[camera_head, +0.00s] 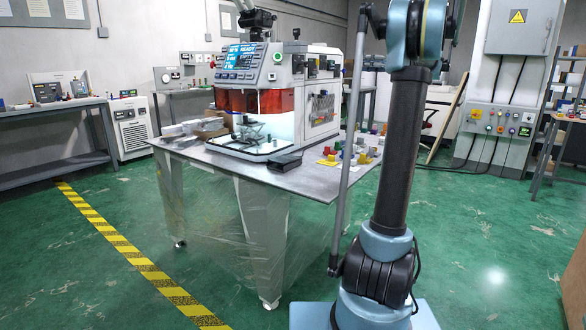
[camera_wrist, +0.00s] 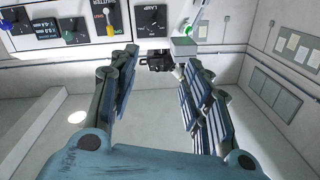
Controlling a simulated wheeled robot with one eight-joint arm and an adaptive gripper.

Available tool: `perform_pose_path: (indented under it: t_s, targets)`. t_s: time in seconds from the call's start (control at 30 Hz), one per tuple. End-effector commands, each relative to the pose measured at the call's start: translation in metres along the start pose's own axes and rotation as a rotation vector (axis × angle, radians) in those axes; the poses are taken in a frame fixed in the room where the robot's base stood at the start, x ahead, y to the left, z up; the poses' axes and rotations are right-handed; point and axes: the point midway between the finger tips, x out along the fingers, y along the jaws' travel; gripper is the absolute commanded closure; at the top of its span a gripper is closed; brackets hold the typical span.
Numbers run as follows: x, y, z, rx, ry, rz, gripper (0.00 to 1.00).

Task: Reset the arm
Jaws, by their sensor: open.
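My gripper (camera_wrist: 160,62) is open in the wrist view, its two dark ribbed fingers spread apart with nothing held between them. Beyond the fingertips is a white panel (camera_wrist: 218,14) with dials, one marked LAMP, and a small dark fitting (camera_wrist: 159,62). I cannot tell how far the fingertips are from it. In the head view my arm (camera_head: 398,150) stands upright at the right and runs out of the top of the picture. A dark shape (camera_head: 256,20) shows above the machine (camera_head: 285,95); I cannot tell whether it is my gripper.
A bench (camera_head: 50,107) is at the left, an electrical cabinet (camera_head: 502,130) at the right. Green floor is open around yellow-black tape (camera_head: 118,240).

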Motion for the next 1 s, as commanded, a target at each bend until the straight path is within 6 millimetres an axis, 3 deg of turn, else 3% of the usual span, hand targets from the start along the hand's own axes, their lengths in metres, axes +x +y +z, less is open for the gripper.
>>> perform_pose_path:
  t_s: [0.17, 0.57, 0.77, 1.0]
  targets:
    - [0.007, -0.013, 0.015, 0.032, -0.043, 0.003, 0.56]
    - [0.030, -0.072, 0.070, 0.141, -0.206, 0.019, 0.56]
    - [0.037, -0.124, 0.126, 0.234, -0.356, 0.056, 0.56]
    - [0.029, -0.191, 0.212, 0.349, -0.561, 0.147, 0.56]
